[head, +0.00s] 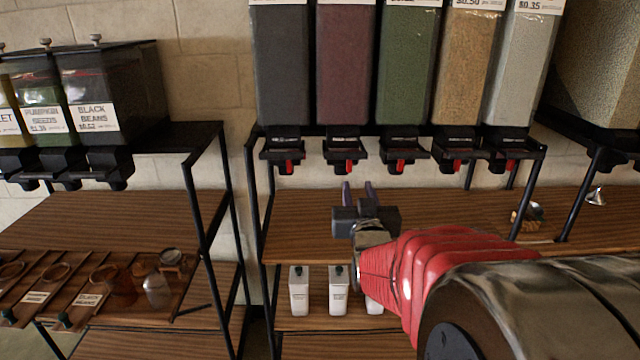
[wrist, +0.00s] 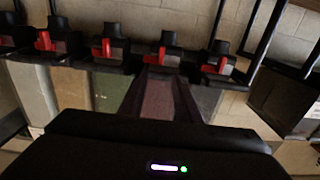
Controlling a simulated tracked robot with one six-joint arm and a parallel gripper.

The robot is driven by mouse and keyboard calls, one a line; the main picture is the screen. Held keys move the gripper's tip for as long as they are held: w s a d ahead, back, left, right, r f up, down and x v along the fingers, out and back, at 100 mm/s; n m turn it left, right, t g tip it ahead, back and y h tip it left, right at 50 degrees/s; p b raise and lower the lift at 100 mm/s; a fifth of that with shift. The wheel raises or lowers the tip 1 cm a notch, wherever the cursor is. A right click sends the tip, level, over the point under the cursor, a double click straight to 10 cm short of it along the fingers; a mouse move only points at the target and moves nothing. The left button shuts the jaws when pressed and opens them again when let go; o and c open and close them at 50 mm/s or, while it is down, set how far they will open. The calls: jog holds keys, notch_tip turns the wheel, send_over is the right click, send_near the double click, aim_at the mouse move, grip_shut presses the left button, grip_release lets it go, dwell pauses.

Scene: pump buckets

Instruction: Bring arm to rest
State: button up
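My gripper (head: 358,190) is in the middle of the head view, above the wooden shelf and below the row of dispensers. Its two fingers point up and away, with a gap between them and nothing held. My red-sleeved arm reaches in from the lower right. A red lever also shows in the head view (head: 349,166).
Tall dispensers (head: 345,65) hang over the wooden shelf (head: 450,212). Black frame posts (head: 255,200) stand at its left. White bottles (head: 299,290) stand on the lower shelf. A scoop (head: 530,212) lies at the right. A left rack holds bins (head: 110,85) and jars (head: 157,290).

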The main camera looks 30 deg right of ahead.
jog(key=shift+d, duration=0.15)
jog(key=s+a+f+g+y, duration=0.2)
jog(key=s+a+f+g, duration=0.15)
jog(key=f, duration=0.35)
jog(key=s+a+f+g+y, duration=0.3)
jog(key=a+f+g, duration=0.1)
jog(key=f, duration=0.3)
jog(key=s+a+r+n+g+y, duration=0.1)
jog(key=s+a+r+n+y, duration=0.1)
jog(key=s+a, duration=0.5)
jog(key=s+a+r+n+g+y, duration=0.1)
jog(key=s+a+n, duration=0.3)
jog(key=a, duration=0.9)
jog(key=s+r, duration=0.1)
jog(key=s, duration=0.2)
jog(key=shift+s+a+r+g+y, duration=0.25)
jog(key=shift+r+g+y, duration=0.1)
jog(key=shift+r+y, duration=0.05)
dwell(0.6)
jog(key=shift+d, duration=0.1)
